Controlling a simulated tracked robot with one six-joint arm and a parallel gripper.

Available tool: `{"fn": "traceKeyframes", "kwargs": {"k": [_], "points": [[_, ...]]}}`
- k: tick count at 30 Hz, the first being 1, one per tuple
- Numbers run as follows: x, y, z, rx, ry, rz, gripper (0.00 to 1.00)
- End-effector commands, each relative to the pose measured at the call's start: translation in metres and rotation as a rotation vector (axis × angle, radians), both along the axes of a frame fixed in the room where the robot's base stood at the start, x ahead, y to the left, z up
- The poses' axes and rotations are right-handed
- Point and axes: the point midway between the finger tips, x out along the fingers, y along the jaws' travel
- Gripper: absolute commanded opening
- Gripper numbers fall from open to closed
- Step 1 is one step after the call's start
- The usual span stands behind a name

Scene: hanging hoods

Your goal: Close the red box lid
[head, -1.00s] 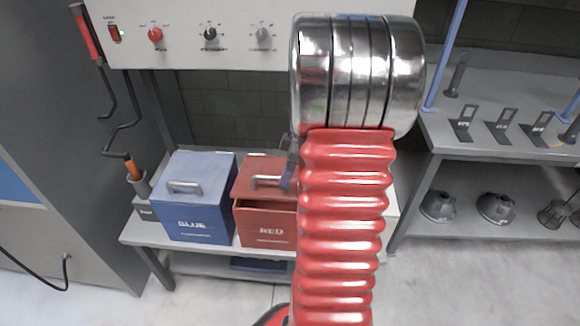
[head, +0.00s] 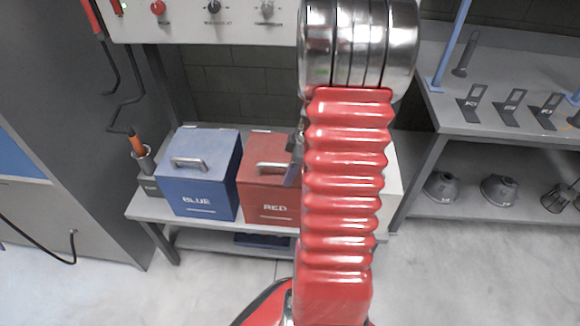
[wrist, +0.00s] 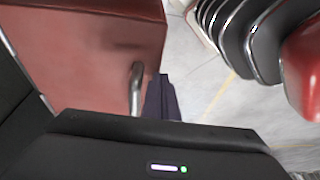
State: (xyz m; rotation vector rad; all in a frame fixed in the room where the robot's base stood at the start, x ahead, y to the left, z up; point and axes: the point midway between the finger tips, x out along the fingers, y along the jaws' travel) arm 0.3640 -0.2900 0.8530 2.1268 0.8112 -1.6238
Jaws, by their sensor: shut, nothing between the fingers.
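The red box (head: 266,207) stands on the grey bench, right of the blue box. Its lid (head: 258,151) looks down on the box with no clear gap, though my arm hides the right side. The metal lid handle (head: 270,167) faces front. My gripper (head: 291,174) is at the lid's right part, mostly hidden behind my red arm. In the wrist view the red lid (wrist: 85,50) fills the upper left, and my shut, empty gripper (wrist: 162,100) is right beside the handle (wrist: 136,88). I cannot tell whether they touch.
The blue box (head: 200,175) is closed, close on the left. A control panel (head: 230,18) hangs above the bench. A grey stand with an orange-handled tool (head: 138,146) is at the left. A shelf with tools and lamp hoods (head: 500,190) stands at the right.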

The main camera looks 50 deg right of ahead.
Motion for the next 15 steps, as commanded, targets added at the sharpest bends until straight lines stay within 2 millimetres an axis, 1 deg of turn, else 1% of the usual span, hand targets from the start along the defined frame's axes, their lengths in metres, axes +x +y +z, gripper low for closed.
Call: {"fn": "traceKeyframes", "kwargs": {"k": [1, 5, 15], "points": [[-0.001, 0.001, -0.008, 0.002, 0.002, -0.001, 0.00], [-0.002, 0.003, -0.019, -0.001, 0.001, 0.000, 0.00], [-0.004, 0.004, -0.023, 0.002, 0.006, 0.000, 0.00]]}}
